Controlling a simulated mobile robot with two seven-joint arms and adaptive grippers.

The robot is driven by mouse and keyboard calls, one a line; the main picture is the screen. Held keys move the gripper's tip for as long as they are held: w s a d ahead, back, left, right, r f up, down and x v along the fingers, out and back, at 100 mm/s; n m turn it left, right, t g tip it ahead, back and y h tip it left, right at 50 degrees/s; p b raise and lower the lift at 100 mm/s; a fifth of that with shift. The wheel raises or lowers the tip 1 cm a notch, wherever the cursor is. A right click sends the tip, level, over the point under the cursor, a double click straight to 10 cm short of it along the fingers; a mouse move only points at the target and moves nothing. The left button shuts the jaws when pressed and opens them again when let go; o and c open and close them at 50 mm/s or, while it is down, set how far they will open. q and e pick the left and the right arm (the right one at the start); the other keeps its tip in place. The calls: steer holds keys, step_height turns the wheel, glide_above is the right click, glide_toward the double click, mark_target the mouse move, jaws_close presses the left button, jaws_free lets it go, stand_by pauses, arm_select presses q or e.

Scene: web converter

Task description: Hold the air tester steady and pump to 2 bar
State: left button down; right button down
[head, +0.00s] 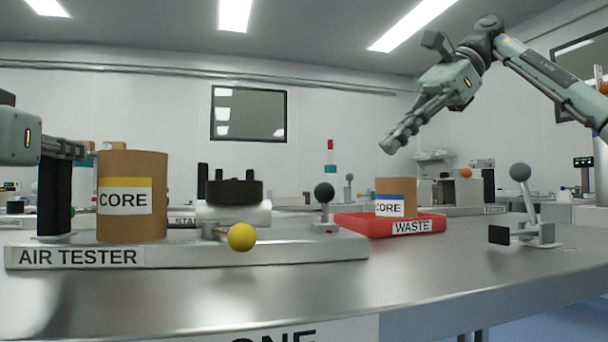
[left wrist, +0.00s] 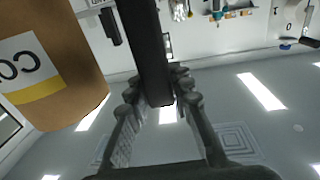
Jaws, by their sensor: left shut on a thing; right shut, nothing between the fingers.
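The air tester (head: 190,253) is a grey base along the front left of the bench. A black upright post (head: 56,202) stands at its left end. My left gripper (head: 70,150) is shut on this post, which also shows between the fingers in the left wrist view (left wrist: 150,55). A silver cylinder with a dark round top (head: 232,192), a yellow ball (head: 242,237) and a black ball knob (head: 324,193) are on the base. I cannot read any pressure value. My right gripper (head: 388,149) is shut and empty, raised above the bench.
A brown core with a yellow label (head: 131,220) stands beside the post and shows close by in the left wrist view (left wrist: 50,65). A red waste tray (head: 430,224) holds another core (head: 396,190). A grey-knobbed lever device (head: 521,173) stands at right. The front bench is clear.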

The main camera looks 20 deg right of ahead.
steer(key=n, duration=0.5)
steer(key=n+h, duration=0.3)
steer(key=n, duration=1.2)
glide_toward(324, 203)
step_height(324, 203, down, 4)
steer(key=w+d, duration=0.1)
steer(key=w, duration=0.1)
steer(key=shift+w+a+f+t, duration=0.2)
steer(key=shift+a+f+t, duration=0.1)
steer(key=shift+a, duration=0.25)
steer(key=shift+r, duration=0.1)
